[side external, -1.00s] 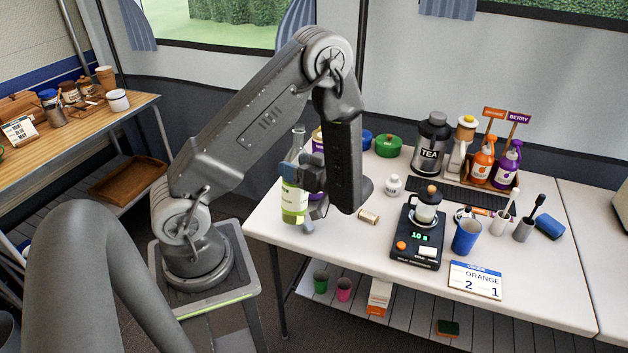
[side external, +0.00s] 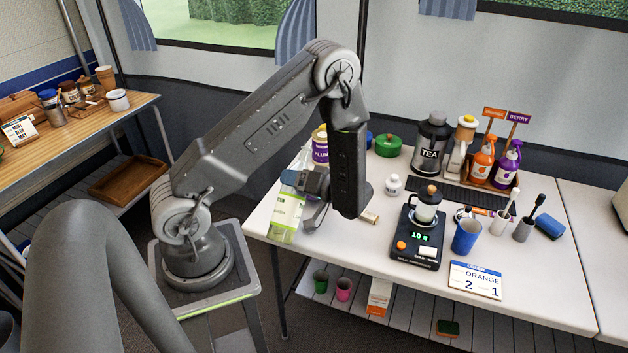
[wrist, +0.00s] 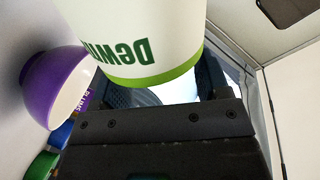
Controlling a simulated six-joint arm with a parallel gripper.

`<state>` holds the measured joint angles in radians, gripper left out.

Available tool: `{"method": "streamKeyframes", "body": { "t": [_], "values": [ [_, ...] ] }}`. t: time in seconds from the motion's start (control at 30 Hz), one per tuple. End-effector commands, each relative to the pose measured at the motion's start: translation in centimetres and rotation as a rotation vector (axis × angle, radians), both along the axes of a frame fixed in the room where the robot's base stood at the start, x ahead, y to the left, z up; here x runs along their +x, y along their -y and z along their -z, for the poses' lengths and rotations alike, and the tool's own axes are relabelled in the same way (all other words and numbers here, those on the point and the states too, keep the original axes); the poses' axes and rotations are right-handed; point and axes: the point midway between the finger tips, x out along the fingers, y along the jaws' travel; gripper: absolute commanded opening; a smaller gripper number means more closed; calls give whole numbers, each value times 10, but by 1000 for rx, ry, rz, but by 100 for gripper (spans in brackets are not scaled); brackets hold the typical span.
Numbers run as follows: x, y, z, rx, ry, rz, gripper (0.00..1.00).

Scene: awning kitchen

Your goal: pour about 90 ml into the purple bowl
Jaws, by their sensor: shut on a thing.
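My gripper (side external: 303,186) is shut on a clear bottle with a white and green label (side external: 286,211). The bottle is tilted, its neck leaning up and to the right, near the left end of the table. In the wrist view the bottle's label (wrist: 140,45) fills the top middle, between my fingers. The purple bowl (wrist: 45,85) shows in the wrist view at the left, beside the bottle; its white inside is partly visible. In the side view I cannot make out the bowl; my arm hides that area. No stream of liquid is visible.
A can marked PLUM (side external: 320,148) stands behind my gripper. A small cork-coloured piece (side external: 370,217) lies nearby.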

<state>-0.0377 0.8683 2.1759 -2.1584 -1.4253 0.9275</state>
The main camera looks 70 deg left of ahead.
Motion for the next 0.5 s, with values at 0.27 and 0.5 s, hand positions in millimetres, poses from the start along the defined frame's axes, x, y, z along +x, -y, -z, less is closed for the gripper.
{"method": "streamKeyframes", "body": {
  "t": [0.27,0.5],
  "values": [
    [-7,6,19,-127,-130,0,24],
    [-10,10,38,-236,-239,-1,24]
  ]
}}
